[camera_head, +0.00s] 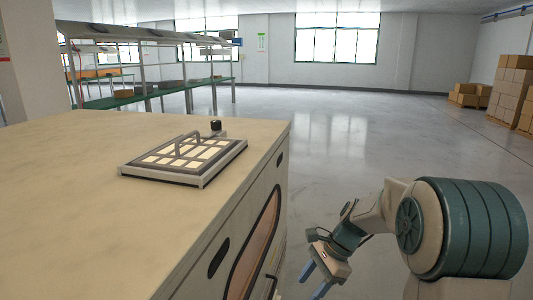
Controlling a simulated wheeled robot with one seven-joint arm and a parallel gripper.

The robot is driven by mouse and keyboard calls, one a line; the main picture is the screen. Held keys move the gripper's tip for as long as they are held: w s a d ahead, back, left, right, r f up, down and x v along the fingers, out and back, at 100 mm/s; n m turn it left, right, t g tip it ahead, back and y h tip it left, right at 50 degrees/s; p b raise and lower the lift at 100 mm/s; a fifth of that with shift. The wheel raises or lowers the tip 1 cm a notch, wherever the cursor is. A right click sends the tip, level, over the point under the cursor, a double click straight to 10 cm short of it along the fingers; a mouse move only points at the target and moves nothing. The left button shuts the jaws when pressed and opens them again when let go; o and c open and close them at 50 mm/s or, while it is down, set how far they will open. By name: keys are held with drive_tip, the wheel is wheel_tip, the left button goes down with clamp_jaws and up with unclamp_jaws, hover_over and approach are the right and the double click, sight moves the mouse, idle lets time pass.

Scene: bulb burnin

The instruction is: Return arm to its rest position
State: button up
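My gripper (316,281) is at the lower middle right, low beside the right side of the cabinet and below its top. Two blue fingers point down and stand apart, with a gap between them and nothing seen in it. The lower finger tip reaches the bottom edge of the picture. My arm is folded, with the large teal joint at the lower right. A flat tray-like panel (195,182) with lit cream squares and a grey handle lies on the cabinet top, apart from my gripper. A small black knob (215,126) stands behind it.
The beige cabinet (75,190) fills the left; its right edge lies close to my gripper. Workbenches with green shelves (180,88) stand at the back left. Stacked cardboard boxes (510,95) stand at the far right. The grey floor (350,125) between is clear.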

drive_tip(key=s+d+r+n+t+h+p, duration=0.2)
drive_tip(key=s+r+n+h+p, duration=0.1)
drive_tip(key=s+r+n, duration=0.4)
drive_tip(key=s+d+r+n+t+h+p, duration=0.2)
drive_tip(key=s+r+n+p, duration=0.4)
drive_tip(key=s+r, duration=0.3)
drive_tip(key=shift+s+n+h, duration=0.4)
drive_tip(key=shift+s+n, duration=0.3)
drive_tip(key=shift+s, duration=1.1)
drive_tip(key=shift+a, duration=0.1)
